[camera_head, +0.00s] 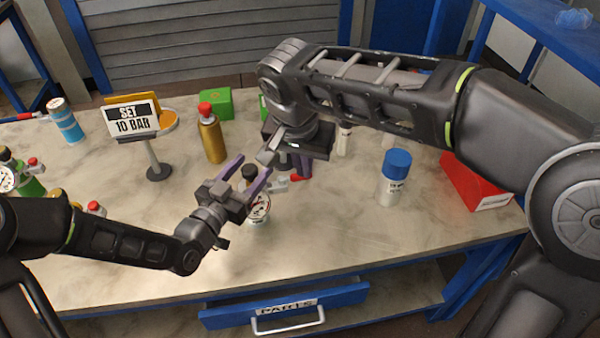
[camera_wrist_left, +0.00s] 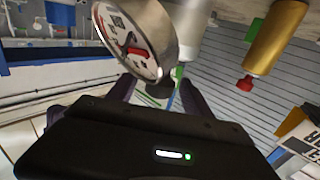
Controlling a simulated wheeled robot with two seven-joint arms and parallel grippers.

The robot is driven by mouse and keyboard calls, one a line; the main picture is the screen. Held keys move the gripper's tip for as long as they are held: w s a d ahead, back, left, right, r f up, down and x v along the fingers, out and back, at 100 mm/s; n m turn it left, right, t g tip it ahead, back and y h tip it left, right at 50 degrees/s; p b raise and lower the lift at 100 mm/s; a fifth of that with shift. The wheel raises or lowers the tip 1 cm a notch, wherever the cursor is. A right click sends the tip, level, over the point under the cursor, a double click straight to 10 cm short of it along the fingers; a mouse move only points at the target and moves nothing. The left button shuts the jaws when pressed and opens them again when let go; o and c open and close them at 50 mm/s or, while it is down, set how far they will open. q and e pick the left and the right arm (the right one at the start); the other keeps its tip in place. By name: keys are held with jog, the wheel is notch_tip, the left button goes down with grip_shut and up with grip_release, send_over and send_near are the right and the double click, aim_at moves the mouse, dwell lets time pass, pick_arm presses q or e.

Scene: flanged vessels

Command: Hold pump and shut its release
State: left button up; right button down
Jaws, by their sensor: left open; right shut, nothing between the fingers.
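A pump with a round white gauge (camera_head: 259,208) and a dark top knob (camera_head: 249,172) stands on the table; a red-tipped lever (camera_head: 280,187) shows at its right side. My left gripper (camera_head: 246,176) is open, its fingers at the pump's upper part, one on each side in this view. In the left wrist view the gauge (camera_wrist_left: 135,45) looms large just beyond the open fingers (camera_wrist_left: 155,93); I cannot tell if they touch it. My right gripper (camera_head: 303,173) is shut and empty, right of the pump near the lever. My right arm hides what lies behind it.
A sign reading "SET 10 BAR" (camera_head: 134,117) stands left of a gold bottle (camera_head: 211,139). More gauged vessels (camera_head: 28,182) are at the far left. A blue-capped jar (camera_head: 393,180) and a red box (camera_head: 470,182) stand right. The front tabletop is clear above a drawer (camera_head: 285,305).

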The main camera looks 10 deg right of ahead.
pick_arm(q)
jog(key=v, duration=0.7)
jog(key=shift+s+a, duration=0.2)
dwell(0.6)
